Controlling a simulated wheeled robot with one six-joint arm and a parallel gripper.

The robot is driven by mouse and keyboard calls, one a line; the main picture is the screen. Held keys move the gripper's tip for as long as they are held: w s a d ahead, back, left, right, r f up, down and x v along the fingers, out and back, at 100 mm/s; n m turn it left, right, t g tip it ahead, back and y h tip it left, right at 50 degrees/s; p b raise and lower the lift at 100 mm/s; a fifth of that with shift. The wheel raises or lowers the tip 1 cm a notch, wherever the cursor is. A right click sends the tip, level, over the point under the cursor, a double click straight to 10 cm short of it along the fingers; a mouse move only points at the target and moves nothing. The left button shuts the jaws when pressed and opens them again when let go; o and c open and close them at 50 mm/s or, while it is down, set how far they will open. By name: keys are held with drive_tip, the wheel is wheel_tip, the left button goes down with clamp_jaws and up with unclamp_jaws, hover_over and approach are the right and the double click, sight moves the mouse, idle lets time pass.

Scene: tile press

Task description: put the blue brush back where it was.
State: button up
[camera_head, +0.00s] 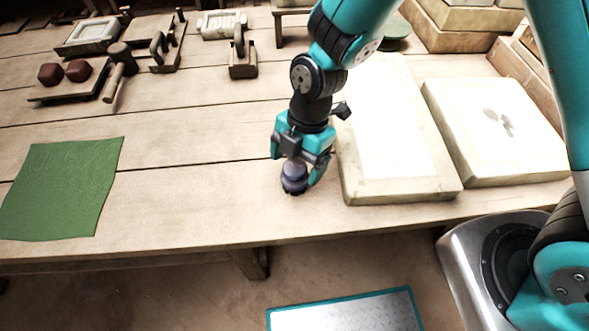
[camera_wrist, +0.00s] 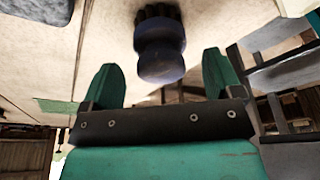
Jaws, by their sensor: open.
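The blue brush (camera_head: 293,177) stands on the wooden table near its front edge, dark bristles down. In the wrist view the brush (camera_wrist: 160,48) shows as a dark blue rounded handle with black bristles at its far end. My gripper (camera_head: 298,172) is open at the brush, one finger to each side. In the wrist view the two teal fingers of my gripper (camera_wrist: 160,80) stand apart, with clear gaps between them and the handle. The bristle end appears to rest on the table; the exact contact is hard to see.
A pale slab (camera_head: 392,190) lies just right of the brush, with a second slab (camera_head: 500,150) beyond it. A green cloth (camera_head: 62,188) lies at the left. Dark red blocks (camera_head: 65,72), a mallet (camera_head: 118,70) and wooden tools stand at the back left. The table between is clear.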

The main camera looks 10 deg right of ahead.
drive_tip(key=v, duration=0.8)
drive_tip(key=s+d+r+m+t+y, duration=0.1)
drive_tip(key=s+d+r+m, duration=0.3)
drive_tip(key=m, duration=0.5)
drive_tip(key=s+d+r+m+t, duration=0.1)
drive_tip(key=s+d+r+m, duration=0.2)
drive_tip(key=s+r+m, duration=0.5)
wheel_tip(320, 180, up, 4)
drive_tip(key=m, duration=0.2)
drive_tip(key=shift+s+d+f+m+y, duration=0.2)
drive_tip(key=shift+d+m+y, duration=0.1)
drive_tip(key=shift+d+y, duration=0.1)
